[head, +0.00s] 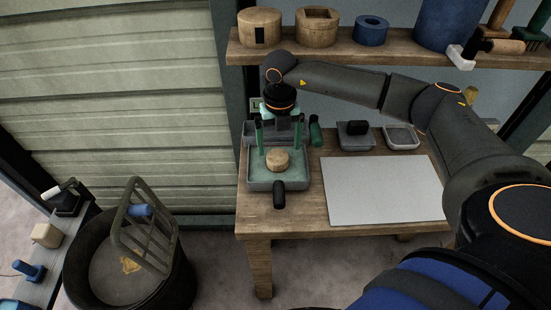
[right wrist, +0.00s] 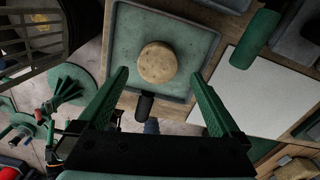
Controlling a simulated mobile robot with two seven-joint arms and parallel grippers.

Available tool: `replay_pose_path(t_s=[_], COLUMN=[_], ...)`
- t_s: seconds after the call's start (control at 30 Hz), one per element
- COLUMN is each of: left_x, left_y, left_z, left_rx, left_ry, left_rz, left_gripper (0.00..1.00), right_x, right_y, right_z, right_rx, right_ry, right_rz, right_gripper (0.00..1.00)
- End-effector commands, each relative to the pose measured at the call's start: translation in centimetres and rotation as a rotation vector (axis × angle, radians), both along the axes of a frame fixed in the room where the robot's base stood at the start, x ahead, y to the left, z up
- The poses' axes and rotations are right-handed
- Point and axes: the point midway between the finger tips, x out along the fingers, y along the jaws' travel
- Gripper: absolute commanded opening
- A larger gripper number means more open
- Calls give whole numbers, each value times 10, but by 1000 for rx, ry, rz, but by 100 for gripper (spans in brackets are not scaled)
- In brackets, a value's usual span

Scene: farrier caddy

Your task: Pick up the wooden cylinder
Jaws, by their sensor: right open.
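The wooden cylinder (head: 278,159) is short and tan and stands in the grey caddy tray (head: 295,183) at the left of the bench. It also shows in the right wrist view (right wrist: 157,63), with its round top facing the camera. My right gripper (head: 272,139) is above the tray with its green fingers pointing down. In the right wrist view its fingers (right wrist: 162,108) are wide apart and nothing is between their tips. The cylinder lies beyond the fingertips, apart from them. My left gripper does not show.
A black handle (head: 279,194) sticks out at the tray's front. A green cylinder (head: 316,132) stands to the right, beside small grey trays (head: 401,137). A pale sheet (head: 384,190) covers the bench's right. A shelf (head: 395,57) with several items is behind; a black bin (head: 180,285) stands left.

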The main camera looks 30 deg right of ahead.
Motion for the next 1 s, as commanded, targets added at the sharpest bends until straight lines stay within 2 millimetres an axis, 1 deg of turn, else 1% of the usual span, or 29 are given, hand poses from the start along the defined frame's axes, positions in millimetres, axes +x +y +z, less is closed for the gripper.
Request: replay_pose_path(t_s=[0.2,0.3,0.4,0.63,1.0], left_x=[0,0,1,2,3], left_y=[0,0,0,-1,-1], left_z=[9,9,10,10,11], left_rx=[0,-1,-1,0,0], left_ry=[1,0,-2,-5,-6], left_rz=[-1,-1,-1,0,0], left_gripper=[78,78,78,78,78], right_x=[1,1,1,1,1], right_y=[2,2,2,2,2], right_z=[-31,-44,-50,-51,-50], right_rx=[1,2,2,2,3], right_ry=[3,2,-1,-1,-1], right_rz=[0,1,1,1,1], right_gripper=[100,100,100,99,57])
